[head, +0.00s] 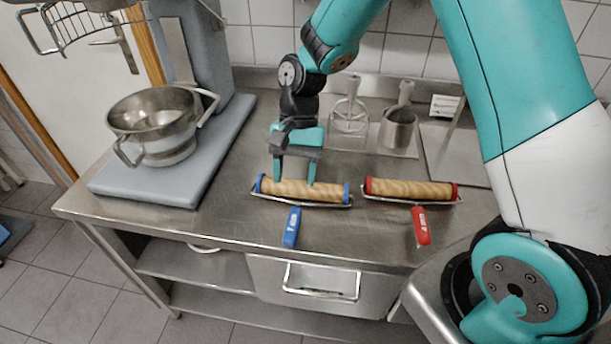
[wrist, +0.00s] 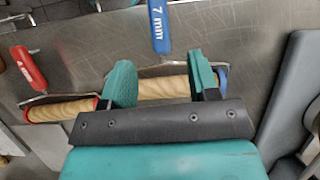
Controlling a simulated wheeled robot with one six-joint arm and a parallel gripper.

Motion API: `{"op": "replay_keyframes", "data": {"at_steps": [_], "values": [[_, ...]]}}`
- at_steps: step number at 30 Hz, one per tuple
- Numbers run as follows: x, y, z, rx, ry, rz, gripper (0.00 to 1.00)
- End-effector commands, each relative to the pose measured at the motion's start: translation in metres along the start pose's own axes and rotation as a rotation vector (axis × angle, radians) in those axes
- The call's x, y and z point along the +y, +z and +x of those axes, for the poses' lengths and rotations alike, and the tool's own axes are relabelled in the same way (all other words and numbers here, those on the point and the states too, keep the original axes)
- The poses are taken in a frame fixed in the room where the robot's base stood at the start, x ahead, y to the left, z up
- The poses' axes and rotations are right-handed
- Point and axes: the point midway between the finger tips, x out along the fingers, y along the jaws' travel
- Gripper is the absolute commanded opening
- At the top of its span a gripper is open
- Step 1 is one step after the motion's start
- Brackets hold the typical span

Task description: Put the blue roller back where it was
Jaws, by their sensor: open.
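The blue roller, a ridged wooden cylinder (head: 330,191) with blue end caps, lies on the steel worktop. Its blue handle (head: 292,226) points to the front edge; in the wrist view the handle (wrist: 159,27) reads "7 mm". My gripper (head: 294,181) is open and points down over the left part of this roller. In the wrist view its fingers (wrist: 160,66) are spread along the cylinder, with wood (wrist: 162,88) showing between them. I cannot tell whether they touch it.
A similar red roller (head: 412,189) lies close to the right, also seen in the wrist view (wrist: 60,110). A mixer with a steel bowl (head: 155,120) stands left. A whisk (head: 349,112) and a steel cup-like attachment (head: 398,130) are behind. Bare worktop lies left of the blue roller.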

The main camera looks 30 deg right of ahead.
Motion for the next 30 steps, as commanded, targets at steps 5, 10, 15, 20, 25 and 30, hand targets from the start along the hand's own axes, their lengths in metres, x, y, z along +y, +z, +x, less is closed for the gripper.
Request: {"op": "replay_keyframes", "data": {"at_steps": [5,10,15,20,25,30], "values": [[0.001,0.069,-0.048,0.096,-0.053,-0.341,0.55],[0.020,0.150,-0.076,0.212,-0.089,-0.761,0.55],[0.043,0.204,-0.080,0.308,-0.099,-1.076,0.55],[0.055,0.224,-0.078,0.351,-0.098,-1.214,0.55],[0.057,0.227,-0.078,0.355,-0.097,-1.235,0.55],[0.056,0.225,-0.074,0.355,-0.097,-1.232,0.55]]}}
